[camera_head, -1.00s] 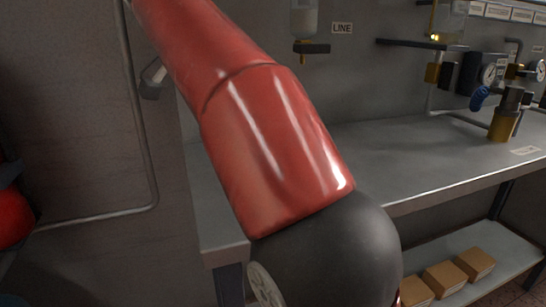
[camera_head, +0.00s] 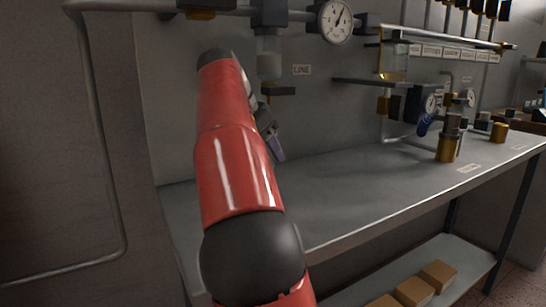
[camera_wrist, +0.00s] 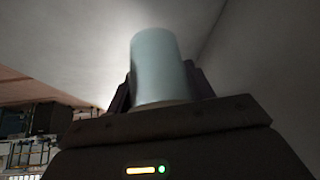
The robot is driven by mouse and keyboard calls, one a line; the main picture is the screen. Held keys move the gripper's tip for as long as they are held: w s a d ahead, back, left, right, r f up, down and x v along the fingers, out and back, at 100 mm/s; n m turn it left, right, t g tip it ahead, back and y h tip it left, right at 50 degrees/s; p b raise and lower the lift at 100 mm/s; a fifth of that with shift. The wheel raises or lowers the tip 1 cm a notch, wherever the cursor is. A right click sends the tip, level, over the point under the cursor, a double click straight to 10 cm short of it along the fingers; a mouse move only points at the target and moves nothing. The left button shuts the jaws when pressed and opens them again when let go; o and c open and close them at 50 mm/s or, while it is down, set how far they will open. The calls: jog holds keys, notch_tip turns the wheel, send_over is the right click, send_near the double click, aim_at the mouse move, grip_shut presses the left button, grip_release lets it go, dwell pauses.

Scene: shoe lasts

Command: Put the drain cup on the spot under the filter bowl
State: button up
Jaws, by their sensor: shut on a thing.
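A pale blue-grey cup (camera_wrist: 158,62), which looks like the drain cup, stands up between the dark fingers of my gripper (camera_wrist: 160,88) in the wrist view. My gripper is shut on it. In the head view, part of my gripper (camera_head: 275,145) shows behind my red arm, above the bench, and the cup cannot be made out there. A pale, translucent bowl (camera_head: 269,62), likely the filter bowl, hangs under a dark fitting on the wall, left of the LINE label. My gripper is below it. The bench just under it is partly hidden by my arm.
The grey bench top (camera_head: 345,190) is clear in its middle. A round gauge (camera_head: 335,20) is on the wall above. A brass-based fitting (camera_head: 448,145) stands farther right on the bench. Boxes (camera_head: 412,291) lie on the lower shelf.

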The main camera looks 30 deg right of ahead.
aim_at(273, 160)
jog(key=shift+w+d, duration=0.15)
jog(key=shift+d, duration=0.55)
jog(key=shift+w+d+f+b, duration=0.1)
jog(key=shift+f+b, duration=0.1)
jog(key=shift+f, duration=0.4)
jog(key=shift+s+d+f+b, duration=0.15)
jog(key=shift+f+b, duration=0.1)
jog(key=shift+f, duration=0.35)
jog(key=shift+w+d+f+b, duration=0.1)
jog(key=shift+w+f+b, duration=0.1)
jog(key=shift+f, duration=0.4)
jog(key=shift+f, duration=0.15)
jog(key=o, duration=0.9)
jog(key=shift+o, duration=0.2)
